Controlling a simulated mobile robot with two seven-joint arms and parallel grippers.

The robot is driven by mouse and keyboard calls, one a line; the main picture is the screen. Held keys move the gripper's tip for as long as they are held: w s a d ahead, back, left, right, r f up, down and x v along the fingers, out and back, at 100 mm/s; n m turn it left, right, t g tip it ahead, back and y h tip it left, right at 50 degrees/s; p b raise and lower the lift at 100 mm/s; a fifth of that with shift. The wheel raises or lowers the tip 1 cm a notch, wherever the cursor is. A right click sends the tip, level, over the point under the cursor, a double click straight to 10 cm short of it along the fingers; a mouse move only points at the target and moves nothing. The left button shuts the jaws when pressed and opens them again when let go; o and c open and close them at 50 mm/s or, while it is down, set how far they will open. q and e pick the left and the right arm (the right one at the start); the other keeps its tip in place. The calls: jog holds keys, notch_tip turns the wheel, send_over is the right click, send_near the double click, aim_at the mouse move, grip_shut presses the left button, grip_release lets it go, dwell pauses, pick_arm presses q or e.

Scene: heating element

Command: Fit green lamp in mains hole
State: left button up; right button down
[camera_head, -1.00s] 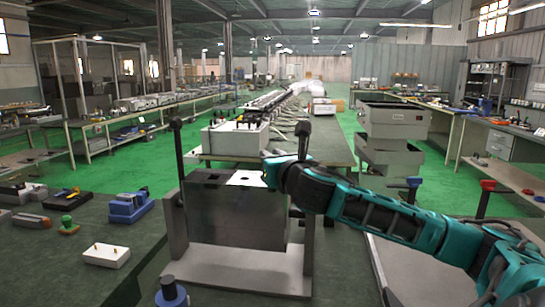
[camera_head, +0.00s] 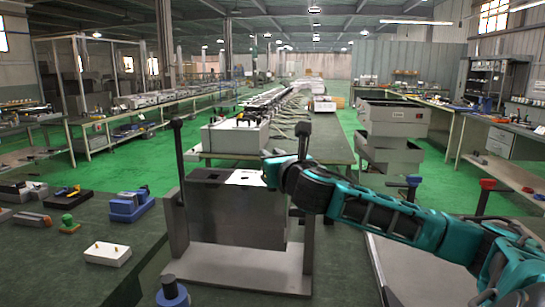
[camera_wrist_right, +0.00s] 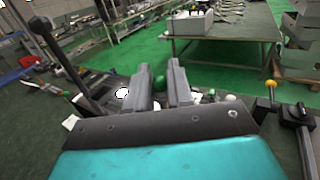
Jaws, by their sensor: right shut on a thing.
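A dark grey metal box (camera_head: 238,215) stands upright in a light metal frame at the middle of the head view. Its top face carries a small dark hole (camera_head: 212,177) and a white patch (camera_head: 243,178). I cannot tell which hole is the mains one. My right gripper (camera_wrist_right: 160,78) is over the box's top. Its two grey fingers are shut on a small green lamp (camera_wrist_right: 159,83), partly hidden between them. In the head view my wrist hides the fingertips and the lamp. I cannot tell whether the lamp touches the panel. My left gripper is out of view.
Black-knobbed levers stand at both sides of the box, the left one (camera_head: 178,150) close to it. The left table holds a white block (camera_head: 107,254), a blue device (camera_head: 130,206) and a green knobbed piece (camera_head: 68,224). A red-handled lever (camera_head: 487,185) stands at right.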

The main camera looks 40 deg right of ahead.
dwell(0.4)
jog(key=shift+p, duration=0.65)
dwell(0.4)
jog(key=shift+f+b, duration=0.35)
jog(key=shift+f, duration=0.15)
jog(key=shift+f+b, duration=0.75)
jog(key=shift+f, duration=0.6)
jog(key=c, duration=0.9)
grip_release()
jog(key=shift+s, duration=0.1)
